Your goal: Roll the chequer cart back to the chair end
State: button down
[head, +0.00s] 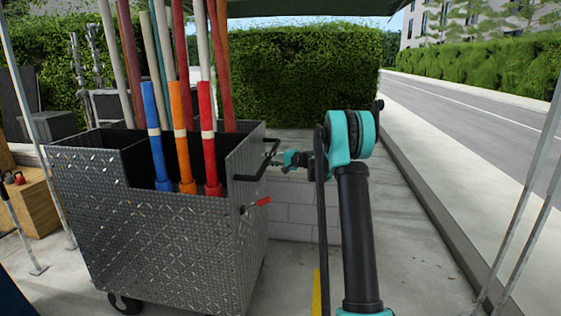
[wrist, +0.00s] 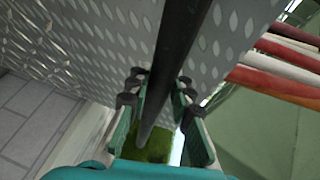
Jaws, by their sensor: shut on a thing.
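The chequer cart (head: 150,235) is a diamond-plate metal box on castors at the left of the head view, holding several coloured poles. A black bar handle (head: 262,168) sticks out from its right side. My gripper (head: 278,163) is at that handle. In the wrist view the fingers of my gripper (wrist: 157,90) lie on both sides of the black handle bar (wrist: 178,60), shut on it. The cart's diamond-plate wall (wrist: 110,35) fills the background there. A red-gripped lever (head: 258,202) sits below the handle. No chair can be made out.
A low pale block wall (head: 305,215) and a hedge (head: 300,75) stand behind the cart. A wooden crate (head: 35,205) is at the far left. Thin metal poles (head: 530,200) stand at the right. Concrete paving (head: 415,260) right of my arm is clear up to the kerb.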

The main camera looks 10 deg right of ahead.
jog(key=w+a, duration=0.3)
jog(key=a, duration=1)
jog(key=shift+w+a, duration=0.15)
jog(key=shift+w, duration=0.2)
jog(key=c, duration=1.4)
grip_release()
jog(key=shift+o, duration=0.4)
jog(key=v, duration=1.2)
